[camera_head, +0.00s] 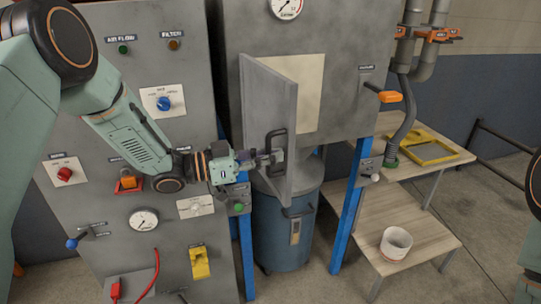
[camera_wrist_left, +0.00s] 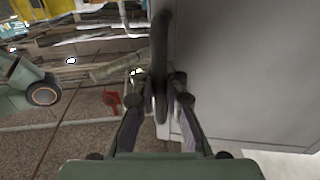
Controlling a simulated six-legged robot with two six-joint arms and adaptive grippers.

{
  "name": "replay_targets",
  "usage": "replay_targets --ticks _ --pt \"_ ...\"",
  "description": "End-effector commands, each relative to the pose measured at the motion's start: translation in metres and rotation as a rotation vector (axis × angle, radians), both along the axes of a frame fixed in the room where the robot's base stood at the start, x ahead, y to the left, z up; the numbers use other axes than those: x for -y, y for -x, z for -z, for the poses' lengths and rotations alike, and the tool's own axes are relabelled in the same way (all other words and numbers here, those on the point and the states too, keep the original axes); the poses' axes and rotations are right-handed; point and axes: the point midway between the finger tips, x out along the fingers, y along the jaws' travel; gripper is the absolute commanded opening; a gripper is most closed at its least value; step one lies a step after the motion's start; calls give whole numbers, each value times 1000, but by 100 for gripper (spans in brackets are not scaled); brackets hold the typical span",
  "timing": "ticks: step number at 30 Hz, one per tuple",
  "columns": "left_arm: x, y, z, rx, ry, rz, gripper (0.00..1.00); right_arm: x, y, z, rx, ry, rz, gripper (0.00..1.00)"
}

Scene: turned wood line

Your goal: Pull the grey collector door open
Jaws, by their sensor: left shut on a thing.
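The grey collector door (camera_head: 268,112) stands swung out from the grey cabinet, and the pale opening (camera_head: 305,88) behind it shows. A dark bar handle (camera_head: 270,155) is on the door's outer face. My left gripper (camera_head: 272,158) is at this handle. In the left wrist view the two fingers (camera_wrist_left: 160,105) are closed around the dark handle (camera_wrist_left: 162,50), with the grey door face (camera_wrist_left: 250,70) to the right. My right gripper is not in view; only a part of my right arm shows at the right edge.
A blue drum (camera_head: 285,235) stands below the cabinet between blue legs (camera_head: 348,210). A control panel (camera_head: 150,120) with knobs and gauges is at left. An orange-handled lever (camera_head: 388,96) sticks out at right.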

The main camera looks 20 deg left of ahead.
Motion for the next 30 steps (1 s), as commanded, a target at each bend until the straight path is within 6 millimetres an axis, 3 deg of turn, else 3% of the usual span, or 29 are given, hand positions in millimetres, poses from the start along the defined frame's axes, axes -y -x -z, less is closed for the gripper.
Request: replay_targets --ticks 4,5,9,20,30 --pt "-1 -1 -2 3 5 -2 0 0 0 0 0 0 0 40" --pt "-1 0 -2 3 5 -2 10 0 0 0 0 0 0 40" --pt "-1 0 -2 3 4 -1 22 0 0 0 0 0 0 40" --pt "-6 3 -1 2 3 -3 22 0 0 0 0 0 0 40" --pt "-45 26 -2 3 6 -6 22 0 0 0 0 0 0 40"
